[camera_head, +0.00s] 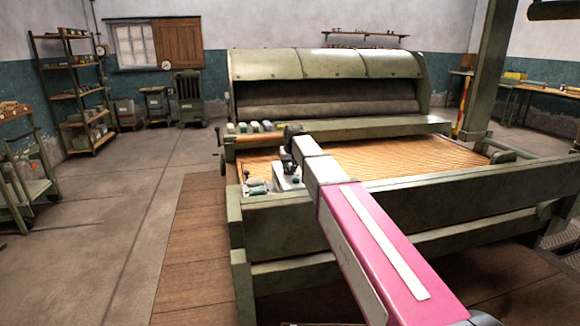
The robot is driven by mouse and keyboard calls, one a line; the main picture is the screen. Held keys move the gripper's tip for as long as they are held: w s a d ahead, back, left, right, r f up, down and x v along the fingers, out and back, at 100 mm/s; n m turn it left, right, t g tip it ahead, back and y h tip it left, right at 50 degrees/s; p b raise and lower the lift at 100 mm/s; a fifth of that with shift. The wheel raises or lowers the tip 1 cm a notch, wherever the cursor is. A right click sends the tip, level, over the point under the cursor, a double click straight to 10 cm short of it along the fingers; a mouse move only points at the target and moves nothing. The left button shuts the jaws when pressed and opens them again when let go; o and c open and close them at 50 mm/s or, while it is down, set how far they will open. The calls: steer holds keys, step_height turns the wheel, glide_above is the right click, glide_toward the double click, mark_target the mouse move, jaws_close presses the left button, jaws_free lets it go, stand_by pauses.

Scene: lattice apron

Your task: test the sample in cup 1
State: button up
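My arm reaches forward over the near beam of a large green machine. My gripper (289,160) seems to be the small dark part at its far end, above a white block (287,182); its fingers are too small to make out. A row of several small green, white and yellow pieces (255,127) stands on the machine's left ledge. A few small greenish pieces (256,187) lie on the near left corner. I cannot tell which of these, if any, is cup 1, and no label is readable.
The machine (330,65) has a curved hood and a wooden slatted bed (410,160). A green post (486,70) stands at the right. Shelves (80,90) and a cart (25,185) line the left. The floor (110,210) left of the machine is clear.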

steer(key=shift+c, duration=1.2)
steer(key=n+y, duration=0.1)
steer(key=n, duration=0.2)
steer(key=shift+d+n+g, duration=0.1)
steer(key=shift+n+g, duration=0.2)
steer(key=shift+n, duration=0.1)
steer(key=n, duration=0.2)
steer(key=n+g+y, duration=0.1)
steer(key=n, duration=0.1)
steer(key=shift+w+n+y, duration=0.15)
steer(key=shift+n+y, duration=0.15)
steer(key=n+g, duration=0.1)
steer(key=n, duration=0.1)
steer(key=n+g, duration=0.1)
steer(key=n, duration=0.2)
steer(key=shift+w+d+y, duration=0.1)
steer(key=shift+w+y, duration=0.05)
steer(key=shift+y, duration=0.25)
steer(key=shift+n+g, duration=0.9)
steer(key=shift+n, duration=1.4)
